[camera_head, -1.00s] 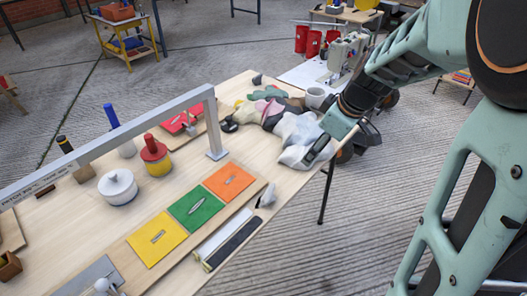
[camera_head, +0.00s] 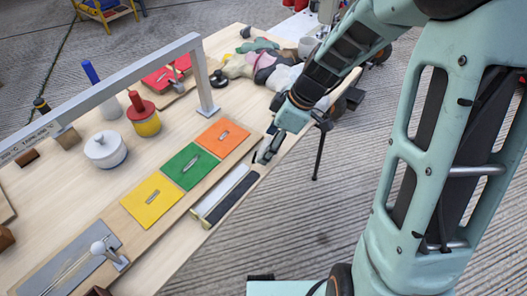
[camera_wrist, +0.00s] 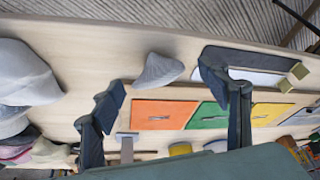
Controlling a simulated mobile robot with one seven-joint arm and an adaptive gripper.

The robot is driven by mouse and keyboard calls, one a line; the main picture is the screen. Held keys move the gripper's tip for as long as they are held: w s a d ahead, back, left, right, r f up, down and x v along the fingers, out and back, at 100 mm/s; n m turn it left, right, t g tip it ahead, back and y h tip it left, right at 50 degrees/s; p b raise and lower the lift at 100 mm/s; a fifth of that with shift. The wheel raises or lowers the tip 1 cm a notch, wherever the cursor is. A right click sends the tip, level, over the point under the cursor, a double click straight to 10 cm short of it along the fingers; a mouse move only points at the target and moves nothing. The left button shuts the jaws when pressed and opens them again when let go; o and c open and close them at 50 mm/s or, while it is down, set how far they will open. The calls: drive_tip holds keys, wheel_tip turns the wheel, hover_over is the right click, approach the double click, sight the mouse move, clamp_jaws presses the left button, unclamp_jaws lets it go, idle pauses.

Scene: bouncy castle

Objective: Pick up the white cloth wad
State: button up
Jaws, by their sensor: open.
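A small pale grey-white cloth wad (camera_wrist: 158,70) lies on the light wood table, beside the orange square, in the wrist view. It shows between the two dark fingers of my gripper (camera_wrist: 163,88), apart from both. In the head view my gripper (camera_head: 268,150) points down at the table's right side, next to the orange square's corner, and it hides most of the wad there. My gripper is open and empty. A larger heap of pale cloth (camera_wrist: 25,75) lies at the left in the wrist view; part of it shows behind my arm in the head view (camera_head: 284,77).
A board with orange (camera_head: 222,136), green (camera_head: 190,165) and yellow (camera_head: 153,199) squares lies beside my gripper. A long black-and-white strip (camera_head: 228,195) lies close by at the table edge.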

drive_tip(key=shift+x, duration=1.2)
drive_tip(key=c, duration=1.1)
